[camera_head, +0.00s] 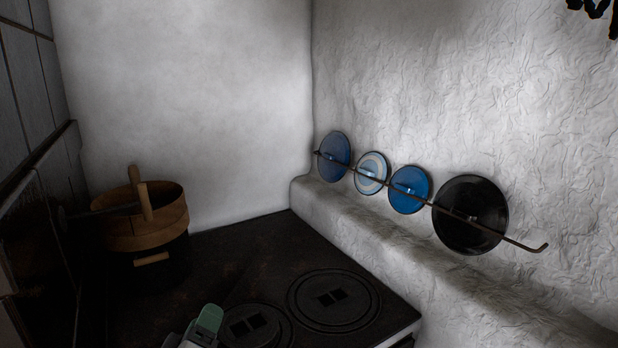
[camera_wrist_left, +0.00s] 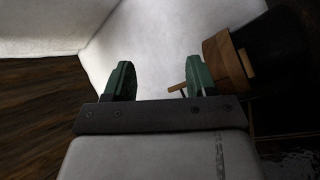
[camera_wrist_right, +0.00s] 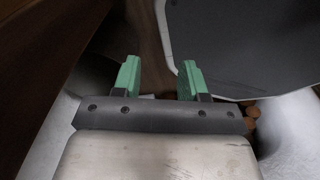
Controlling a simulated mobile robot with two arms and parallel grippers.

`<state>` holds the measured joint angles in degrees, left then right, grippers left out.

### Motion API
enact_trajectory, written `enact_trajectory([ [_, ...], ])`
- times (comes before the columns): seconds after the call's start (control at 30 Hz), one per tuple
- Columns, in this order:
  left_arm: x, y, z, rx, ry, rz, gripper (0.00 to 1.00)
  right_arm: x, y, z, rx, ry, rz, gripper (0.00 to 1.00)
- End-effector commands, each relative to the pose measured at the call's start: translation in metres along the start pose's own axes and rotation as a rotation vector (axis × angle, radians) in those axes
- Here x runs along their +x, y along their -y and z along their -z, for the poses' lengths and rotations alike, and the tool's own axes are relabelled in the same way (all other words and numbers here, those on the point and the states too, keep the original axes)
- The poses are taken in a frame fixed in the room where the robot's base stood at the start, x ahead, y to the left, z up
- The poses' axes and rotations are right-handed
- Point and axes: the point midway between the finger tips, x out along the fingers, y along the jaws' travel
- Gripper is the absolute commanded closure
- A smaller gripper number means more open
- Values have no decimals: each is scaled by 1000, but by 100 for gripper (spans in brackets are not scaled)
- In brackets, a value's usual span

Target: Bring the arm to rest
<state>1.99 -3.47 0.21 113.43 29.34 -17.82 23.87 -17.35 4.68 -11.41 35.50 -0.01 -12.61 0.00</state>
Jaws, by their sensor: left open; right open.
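My left gripper (camera_head: 203,328) shows at the bottom edge of the head view, low in front of the stove top (camera_head: 260,262); only part of it is in frame. In the left wrist view (camera_wrist_left: 158,82) its two green fingers are apart with nothing between them. My right gripper (camera_wrist_right: 158,80) shows only in the right wrist view. Its green fingers are apart and empty, near a dark rounded panel with a pale edge.
A wooden tub (camera_head: 165,222) with a handle stands at the back left of the stove; it also shows in the left wrist view (camera_wrist_left: 226,62). Blue lids (camera_head: 409,188) and a black lid (camera_head: 470,214) sit behind a rail on the right wall. Round hobs (camera_head: 335,298) lie flat on the stove.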

Motion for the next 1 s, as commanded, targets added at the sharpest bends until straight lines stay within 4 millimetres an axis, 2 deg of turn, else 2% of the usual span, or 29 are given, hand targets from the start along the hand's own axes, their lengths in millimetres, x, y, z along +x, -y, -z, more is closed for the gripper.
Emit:
enact_trajectory([
  [0.03,-23,13,-21,97,120,68,44,0,0,0,0,0,0,57],
  [0.1,-57,30,-48,235,295,161,44,0,0,1,0,-1,0,57],
  [0.2,-112,52,-77,408,538,288,44,0,0,1,0,-1,0,57],
  [0.3,-160,67,-92,533,730,385,44,0,0,2,0,-2,0,57],
  [0.5,-234,81,-100,684,1007,522,44,0,0,2,-1,-2,0,57],
  [0.83,-327,83,-91,823,1348,680,44,0,1,2,-1,-3,1,57],
  [1.0,-319,117,-116,813,1352,680,44,0,2,3,0,-4,2,57],
])
